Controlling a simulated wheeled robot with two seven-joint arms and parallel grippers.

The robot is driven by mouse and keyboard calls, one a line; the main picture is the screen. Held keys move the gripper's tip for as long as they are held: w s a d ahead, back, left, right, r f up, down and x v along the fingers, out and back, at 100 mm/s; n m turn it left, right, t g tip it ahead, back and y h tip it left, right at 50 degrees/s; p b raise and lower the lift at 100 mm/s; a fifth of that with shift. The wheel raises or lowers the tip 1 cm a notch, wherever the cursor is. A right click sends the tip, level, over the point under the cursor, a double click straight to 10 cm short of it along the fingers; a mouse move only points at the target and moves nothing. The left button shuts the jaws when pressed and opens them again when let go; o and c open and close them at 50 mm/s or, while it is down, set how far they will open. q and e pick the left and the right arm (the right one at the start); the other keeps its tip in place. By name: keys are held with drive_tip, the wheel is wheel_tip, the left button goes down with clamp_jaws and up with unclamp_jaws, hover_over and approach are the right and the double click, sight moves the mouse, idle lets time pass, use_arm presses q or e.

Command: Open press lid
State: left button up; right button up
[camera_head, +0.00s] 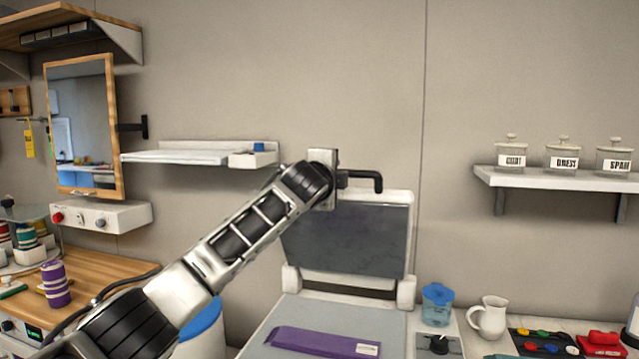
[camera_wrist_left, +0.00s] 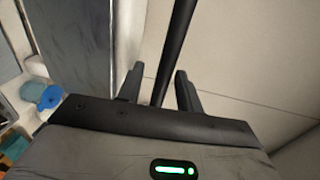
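The press lid (camera_head: 350,238) stands raised, close to upright, behind the press bed, with its dark grey inner face toward me. A black bar handle (camera_head: 367,178) shows at its top edge. My left gripper (camera_head: 338,178) is at the handle; its arm crosses in front of the lid's left side. In the left wrist view the two fingers (camera_wrist_left: 160,88) are apart, with the black bar (camera_wrist_left: 180,35) between them and gaps visible on both sides. The light grey press bed (camera_head: 345,318) carries a folded purple cloth (camera_head: 322,342). My right gripper is out of view.
A white wall shelf (camera_head: 200,156) is left of the lid. Another shelf (camera_head: 560,180) with labelled jars is at right. A blue-lidded container (camera_head: 437,305) and a white jug (camera_head: 489,318) stand right of the press. A mirror (camera_head: 82,125) and wooden counter are at left.

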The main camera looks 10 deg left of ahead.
use_arm(q)
drive_tip(key=s+r+b, duration=0.1)
drive_tip(key=s+b, duration=0.3)
drive_tip(key=s, duration=1)
drive_tip(key=shift+s+a, duration=0.4)
drive_tip(key=shift+a, duration=0.05)
drive_tip(key=s+f+n+g, duration=0.2)
drive_tip(key=s+f, duration=0.2)
drive_tip(key=f, duration=0.7)
drive_tip(key=s+d+f+n+g+h, duration=0.1)
drive_tip(key=s+f+n+g, duration=0.15)
drive_tip(key=f, duration=0.75)
drive_tip(key=s+f+n+g, duration=0.2)
drive_tip(key=s+f+n, duration=0.15)
drive_tip(key=f, duration=0.75)
drive_tip(key=s+a+f+n+g+y, duration=0.1)
drive_tip(key=s+a+f+n+g, duration=0.15)
drive_tip(key=s+f, duration=0.5)
drive_tip(key=s+a+f+n+g, duration=0.2)
drive_tip(key=s+f+n, duration=0.15)
drive_tip(key=s, duration=0.75)
drive_tip(key=s+a+f+n+g+y, duration=0.1)
drive_tip(key=s+a+f+n+g, duration=0.1)
drive_tip(key=s+f, duration=0.55)
drive_tip(key=w+d+f+t+h, duration=0.3)
drive_tip(key=w+d+f+t, duration=0.1)
drive_tip(key=d+f+t, duration=0.1)
drive_tip(key=shift+d+f+t, duration=0.15)
drive_tip(key=shift+f+t, duration=0.15)
drive_tip(key=shift+t, duration=0.3)
